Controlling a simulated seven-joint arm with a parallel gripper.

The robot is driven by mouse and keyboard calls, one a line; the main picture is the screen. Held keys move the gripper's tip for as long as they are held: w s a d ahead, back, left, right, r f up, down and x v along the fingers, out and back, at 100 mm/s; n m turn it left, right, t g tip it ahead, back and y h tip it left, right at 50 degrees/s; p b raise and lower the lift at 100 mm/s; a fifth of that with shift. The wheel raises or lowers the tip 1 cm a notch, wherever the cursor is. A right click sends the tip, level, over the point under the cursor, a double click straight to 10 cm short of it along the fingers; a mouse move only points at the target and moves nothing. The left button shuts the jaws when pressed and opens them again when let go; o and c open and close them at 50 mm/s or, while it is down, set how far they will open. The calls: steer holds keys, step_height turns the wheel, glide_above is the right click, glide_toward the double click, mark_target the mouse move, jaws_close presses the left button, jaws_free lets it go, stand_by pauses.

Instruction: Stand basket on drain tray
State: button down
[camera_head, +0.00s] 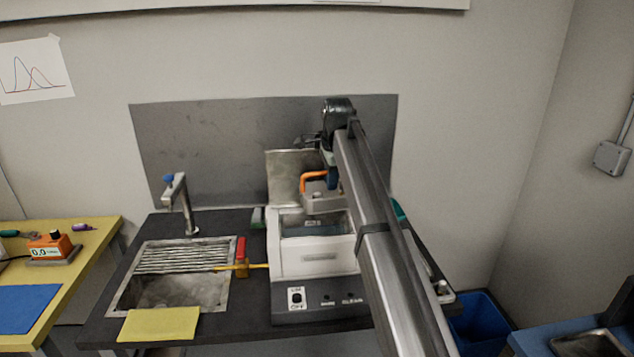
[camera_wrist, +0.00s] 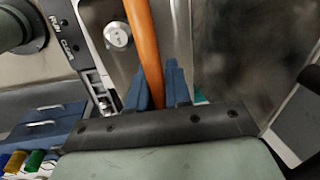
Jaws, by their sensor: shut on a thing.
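The basket (camera_head: 322,204) is a grey metal box with an orange handle (camera_head: 311,177). It is at the cleaner's tank opening, its upper part above the rim; its lower edge is hard to judge. My gripper (camera_head: 333,180) is at the right end of the handle, partly hidden by my arm. In the wrist view my blue fingers (camera_wrist: 157,85) are shut on the orange handle (camera_wrist: 143,50). The drain tray (camera_head: 180,256) is a ridged metal rack over the back part of the sink at left. Nothing stands on it.
The white cleaner (camera_head: 315,262) has a raised metal lid (camera_head: 284,170) behind the tank. A faucet (camera_head: 181,200) stands behind the sink. A yellow cloth (camera_head: 159,324) lies in front of the sink.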

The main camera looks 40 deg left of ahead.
steer(key=w+d+f+n+g, duration=0.1)
steer(key=w+d+f+n, duration=0.25)
steer(key=w+d, duration=0.4)
steer(key=w+d+f+n, duration=0.2)
steer(key=w+d+n, duration=0.2)
steer(key=w+d, duration=0.35)
step_height(320, 180, down, 11)
steer(key=w+d+n+g, duration=0.1)
steer(key=n+g, duration=0.1)
steer(key=n, duration=0.7)
steer(key=shift+w+d+r, duration=0.2)
steer(key=shift+w+d, duration=0.15)
steer(key=shift+w+d+x, duration=0.15)
steer(key=shift+x, duration=0.85)
steer(key=shift+w+d+x, duration=0.1)
steer(key=shift+d+x, duration=0.05)
steer(key=shift+x, duration=0.8)
steer(key=shift+w+d+x, duration=0.15)
steer(key=shift+x, duration=0.85)
steer(key=shift+f, duration=0.65)
steer(key=c, duration=1)
jaws_free()
steer(key=shift+r, duration=0.1)
